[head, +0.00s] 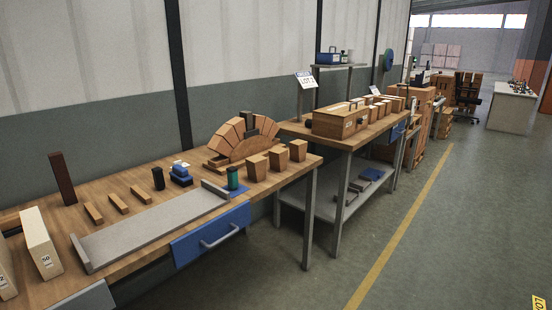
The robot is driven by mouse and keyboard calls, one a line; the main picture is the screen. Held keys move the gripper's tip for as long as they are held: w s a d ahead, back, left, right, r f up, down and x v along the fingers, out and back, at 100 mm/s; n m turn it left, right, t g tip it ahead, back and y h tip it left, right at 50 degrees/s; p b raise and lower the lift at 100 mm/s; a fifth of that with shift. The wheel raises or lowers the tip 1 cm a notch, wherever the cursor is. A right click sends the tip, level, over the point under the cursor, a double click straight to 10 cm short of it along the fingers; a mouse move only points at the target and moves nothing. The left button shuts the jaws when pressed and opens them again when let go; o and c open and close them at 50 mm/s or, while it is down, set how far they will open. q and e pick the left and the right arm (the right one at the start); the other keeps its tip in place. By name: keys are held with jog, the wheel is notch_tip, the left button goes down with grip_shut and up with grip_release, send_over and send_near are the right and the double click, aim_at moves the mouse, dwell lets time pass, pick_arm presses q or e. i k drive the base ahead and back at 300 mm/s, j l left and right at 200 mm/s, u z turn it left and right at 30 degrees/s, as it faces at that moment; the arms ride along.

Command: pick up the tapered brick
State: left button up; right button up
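Three loose tapered bricks stand at the right end of the near workbench: a front tapered brick (257,169), a middle tapered brick (278,159) and a rear tapered brick (298,150). They look orange-brown, wider at the top than at the base, and stand apart from the arch. Behind them a brick arch (228,140) of similar wedge-shaped bricks rests on the bench, with a dark grey piece near its top. I cannot tell from this view which tapered brick is meant. Neither of my grippers is in view.
The near workbench (110,185) holds a long grey tray (150,232), a green cylinder (233,178), a black cylinder (158,178), blue blocks (181,176), several thin wooden strips and an upright dark brown bar (62,178). A second bench (345,143) carries a wooden toolbox (340,121). The floor at right is clear.

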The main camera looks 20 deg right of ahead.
aim_at(278, 156)
jog(key=i+l+u, duration=0.1)
jog(key=i+l, duration=0.15)
jog(key=i+l+u, duration=0.15)
jog(key=l, duration=0.3)
jog(key=i+l+u, duration=0.1)
jog(key=i+l, duration=0.25)
jog(key=i+l+u, duration=0.15)
jog(key=l, duration=0.35)
jog(key=i+j, duration=0.05)
